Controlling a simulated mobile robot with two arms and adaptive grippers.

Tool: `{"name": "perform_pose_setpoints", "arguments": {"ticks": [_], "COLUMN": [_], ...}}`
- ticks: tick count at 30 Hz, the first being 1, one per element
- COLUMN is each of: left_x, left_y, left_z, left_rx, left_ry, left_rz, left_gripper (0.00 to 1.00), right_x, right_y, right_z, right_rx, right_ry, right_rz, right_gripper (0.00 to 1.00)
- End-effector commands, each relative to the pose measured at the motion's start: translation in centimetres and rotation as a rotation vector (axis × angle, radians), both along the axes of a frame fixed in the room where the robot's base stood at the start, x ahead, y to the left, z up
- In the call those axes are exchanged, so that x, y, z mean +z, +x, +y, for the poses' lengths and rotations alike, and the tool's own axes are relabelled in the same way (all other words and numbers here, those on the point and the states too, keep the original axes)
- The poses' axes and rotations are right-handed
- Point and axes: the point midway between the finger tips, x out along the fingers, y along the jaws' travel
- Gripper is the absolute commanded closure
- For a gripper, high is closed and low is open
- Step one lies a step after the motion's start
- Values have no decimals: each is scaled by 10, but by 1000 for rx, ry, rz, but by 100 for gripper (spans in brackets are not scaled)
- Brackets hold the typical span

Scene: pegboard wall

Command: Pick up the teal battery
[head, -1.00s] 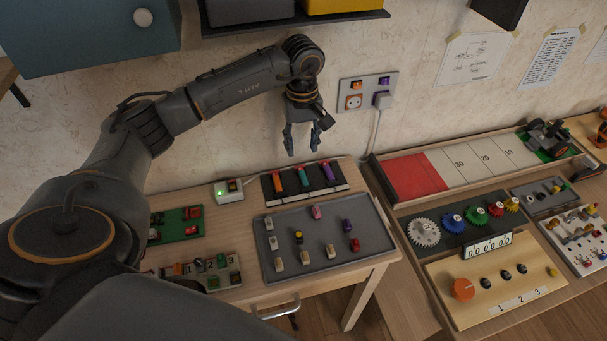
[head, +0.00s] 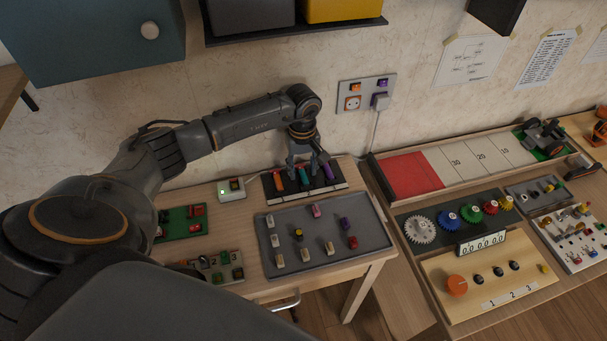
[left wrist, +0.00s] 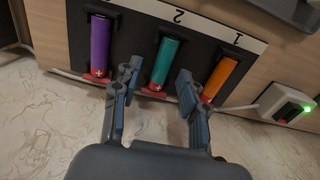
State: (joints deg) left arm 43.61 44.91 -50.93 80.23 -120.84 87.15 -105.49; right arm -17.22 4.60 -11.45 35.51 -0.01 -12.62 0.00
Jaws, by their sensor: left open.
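The teal battery (left wrist: 164,60) lies in the middle slot of a black holder (left wrist: 140,22), between a purple battery (left wrist: 99,42) and an orange battery (left wrist: 220,77). In the head view the teal battery (head: 303,177) shows partly, under my left gripper (head: 308,178). In the left wrist view the fingers of my left gripper (left wrist: 155,90) are open, one on each side of the teal battery's lower end. No finger is clearly closed on it. My right gripper is not in view.
A white charger (head: 231,189) with a green light stands left of the holder. A grey tray (head: 325,262) with several small blocks lies in front. A green board (head: 172,228) is further left. The wall is close behind the holder.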

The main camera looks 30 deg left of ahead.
Motion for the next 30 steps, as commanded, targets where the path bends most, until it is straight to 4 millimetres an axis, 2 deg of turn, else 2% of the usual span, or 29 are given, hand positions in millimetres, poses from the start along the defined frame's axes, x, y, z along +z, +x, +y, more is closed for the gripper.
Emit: {"name": "perform_pose_setpoints", "arguments": {"ticks": [1,7,8,22,27,30], "left_x": [0,0,0,7,29,45], "left_y": [0,0,0,1,2,-10], "left_z": [0,0,0,0,1,-7], "left_rx": [0,0,0,-1,-1,-5], "left_ry": [0,0,0,0,1,0], "left_rz": [0,0,0,-3,-6,-4], "left_gripper": [57,98,100,100,100,100], "right_x": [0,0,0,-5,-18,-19], "right_y": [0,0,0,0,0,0], "right_z": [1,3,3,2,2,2], "right_rx": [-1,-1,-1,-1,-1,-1], "right_ry": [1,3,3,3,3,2], "right_rz": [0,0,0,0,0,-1], "right_gripper": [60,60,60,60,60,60]}}
